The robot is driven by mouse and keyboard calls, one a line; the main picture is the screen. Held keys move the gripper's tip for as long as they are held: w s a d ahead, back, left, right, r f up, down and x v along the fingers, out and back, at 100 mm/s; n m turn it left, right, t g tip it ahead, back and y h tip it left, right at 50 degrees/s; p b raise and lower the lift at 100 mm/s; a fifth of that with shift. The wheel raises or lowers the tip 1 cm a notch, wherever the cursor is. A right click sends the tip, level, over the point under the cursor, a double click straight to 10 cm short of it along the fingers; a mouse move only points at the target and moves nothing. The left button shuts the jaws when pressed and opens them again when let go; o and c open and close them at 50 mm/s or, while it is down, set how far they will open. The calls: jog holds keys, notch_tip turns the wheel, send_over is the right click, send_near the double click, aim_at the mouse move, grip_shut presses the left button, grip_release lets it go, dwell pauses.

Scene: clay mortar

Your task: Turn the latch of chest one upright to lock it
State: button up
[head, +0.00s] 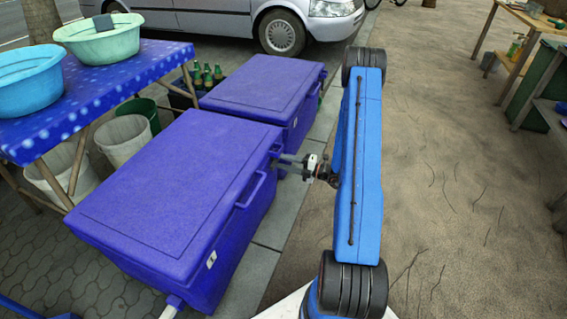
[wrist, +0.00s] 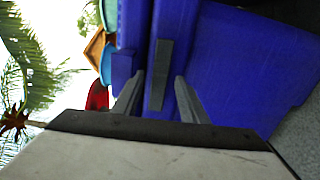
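Chest one (head: 165,180), the nearer blue-purple chest, has its lid shut and a small white label marked 1 on its right side. My gripper (head: 279,164) reaches from the right to that side near its far corner. In the wrist view my gripper (wrist: 160,78) is open, with one finger on each side of the dark grey latch (wrist: 159,72). The latch is a narrow bar lying along the seam between lid and body. A gap shows between the latch and each finger. In the head view the latch is hidden or too small to tell.
A second chest (head: 262,88) stands just beyond. A table with a blue cloth (head: 130,75) bears basins (head: 98,40) at left; buckets (head: 125,140) stand beneath. A silver car (head: 235,18) is at the back. Open sandy ground (head: 450,170) lies right of my arm.

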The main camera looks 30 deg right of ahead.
grip_shut()
jog(key=shift+n, duration=0.3)
jog(key=n, duration=0.3)
jog(key=shift+n, duration=0.4)
jog(key=n, duration=0.9)
jog(key=shift+n, duration=2.2)
